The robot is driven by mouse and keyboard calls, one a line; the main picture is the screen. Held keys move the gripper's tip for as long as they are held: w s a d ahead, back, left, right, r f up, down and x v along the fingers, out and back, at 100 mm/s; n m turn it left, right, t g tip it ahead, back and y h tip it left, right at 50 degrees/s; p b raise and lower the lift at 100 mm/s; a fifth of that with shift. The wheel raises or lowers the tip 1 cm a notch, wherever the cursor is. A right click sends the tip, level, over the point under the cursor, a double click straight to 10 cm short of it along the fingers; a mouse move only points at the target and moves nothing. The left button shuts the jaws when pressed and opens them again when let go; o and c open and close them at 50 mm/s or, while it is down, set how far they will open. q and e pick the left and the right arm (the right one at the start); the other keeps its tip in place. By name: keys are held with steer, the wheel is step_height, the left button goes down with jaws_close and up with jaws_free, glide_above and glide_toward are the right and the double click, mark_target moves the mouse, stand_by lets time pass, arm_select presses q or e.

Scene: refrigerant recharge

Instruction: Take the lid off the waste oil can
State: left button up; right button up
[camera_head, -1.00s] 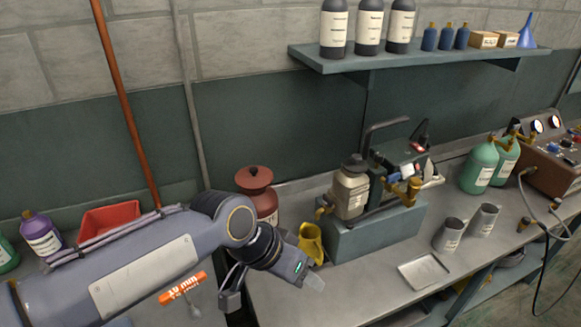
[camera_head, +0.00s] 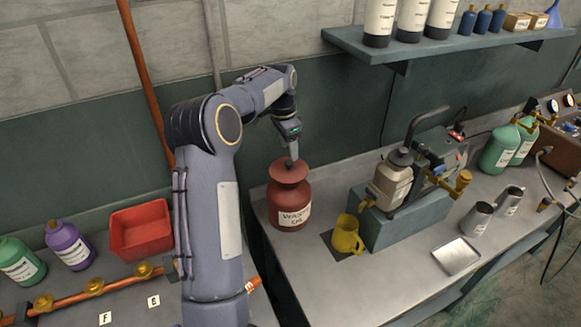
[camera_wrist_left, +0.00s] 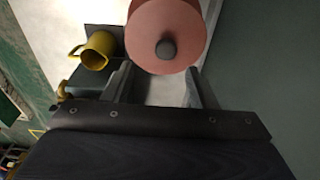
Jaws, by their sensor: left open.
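The waste oil can is a red-brown can (camera_head: 290,205) with a white label, standing at the left end of the grey workbench. Its flared red-brown lid (camera_head: 287,174) sits on top. In the left wrist view the lid is a round pink-red disc (camera_wrist_left: 160,22) with a dark knob (camera_wrist_left: 166,49) at its centre. My left gripper (camera_head: 293,153) points down just above the lid. In the wrist view its two fingers (camera_wrist_left: 157,74) are spread apart with nothing between them, and the knob lies slightly beyond the tips. Contact with the knob cannot be told. My right gripper is out of view.
A yellow jug (camera_head: 346,234) stands close to the can's right. A pump unit (camera_head: 392,185) sits on a blue-grey block beyond it. A wall shelf (camera_head: 440,48) with bottles hangs above right. A red bin (camera_head: 140,230) stands at left.

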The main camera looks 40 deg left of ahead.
mark_target(289, 161)
arm_select(q)
steer(key=shift+f, duration=0.45)
steer(key=f+b, duration=0.2)
steer(key=f, duration=0.3)
steer(key=shift+w+a+b, duration=0.3)
steer(key=shift+b, duration=0.1)
steer(key=shift+r, duration=0.15)
steer(key=c, duration=1.1)
steer(key=shift+r, duration=0.2)
